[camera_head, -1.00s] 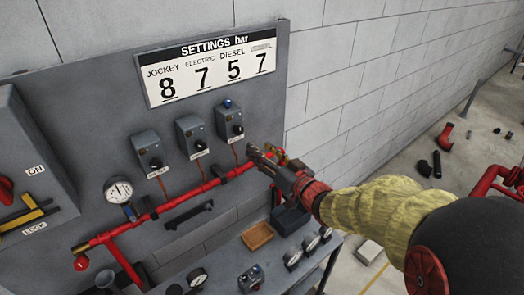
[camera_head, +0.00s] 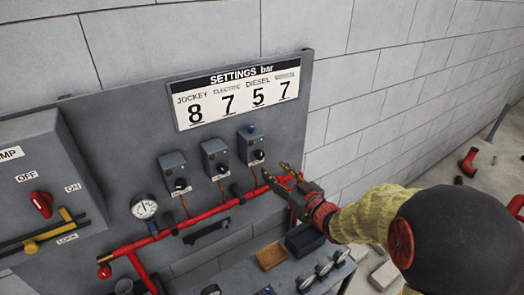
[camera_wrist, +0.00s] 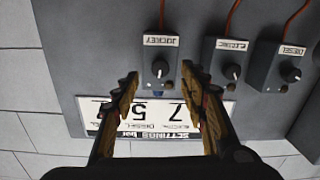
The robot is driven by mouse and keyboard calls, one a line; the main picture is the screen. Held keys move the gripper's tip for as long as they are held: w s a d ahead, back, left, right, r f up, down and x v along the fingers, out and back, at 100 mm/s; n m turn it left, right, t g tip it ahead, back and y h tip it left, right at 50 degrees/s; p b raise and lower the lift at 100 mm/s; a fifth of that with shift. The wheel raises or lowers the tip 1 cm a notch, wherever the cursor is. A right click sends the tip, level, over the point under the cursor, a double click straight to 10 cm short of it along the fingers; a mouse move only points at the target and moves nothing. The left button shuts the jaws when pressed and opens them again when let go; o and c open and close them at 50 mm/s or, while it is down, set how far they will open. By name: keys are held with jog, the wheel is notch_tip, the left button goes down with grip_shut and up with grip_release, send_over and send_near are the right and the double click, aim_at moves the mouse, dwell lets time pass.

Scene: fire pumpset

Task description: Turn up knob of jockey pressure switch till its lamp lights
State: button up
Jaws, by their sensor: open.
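The jockey pressure switch (camera_wrist: 160,52) is a grey box on the panel, labelled JOCKEY in the upside-down wrist view. Its black knob (camera_wrist: 159,72) lies between and beyond the fingertips there. In the head view it is the rightmost of three boxes (camera_head: 250,143), with its knob (camera_head: 258,155) at lower right and a dark blue lamp (camera_head: 252,129) on top. I cannot tell that the lamp is lit. My gripper (camera_head: 276,172) is open and empty, right of and below this box. Its spread fingers (camera_wrist: 158,77) show in the wrist view; I cannot see them touch the knob.
The electric (camera_wrist: 226,62) and diesel (camera_wrist: 281,66) switches sit beside it. A red pipe (camera_head: 205,222) runs below the boxes, close to my gripper. A settings sign (camera_head: 237,93) hangs above, reading 8 for jockey. Gauges and trays stand on a bench (camera_head: 235,275) below.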

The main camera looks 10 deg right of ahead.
aim_at(261, 156)
jog(key=w+a+n, duration=0.1)
jog(key=w, duration=0.1)
jog(key=w+a+n, duration=0.1)
jog(key=w, duration=0.2)
jog(key=w+a+r+n, duration=0.1)
jog(key=w, duration=0.2)
jog(key=shift+n, duration=0.3)
jog(key=shift+s, duration=0.1)
jog(key=shift+c, duration=1.3)
jog(key=c, duration=0.7)
grip_shut()
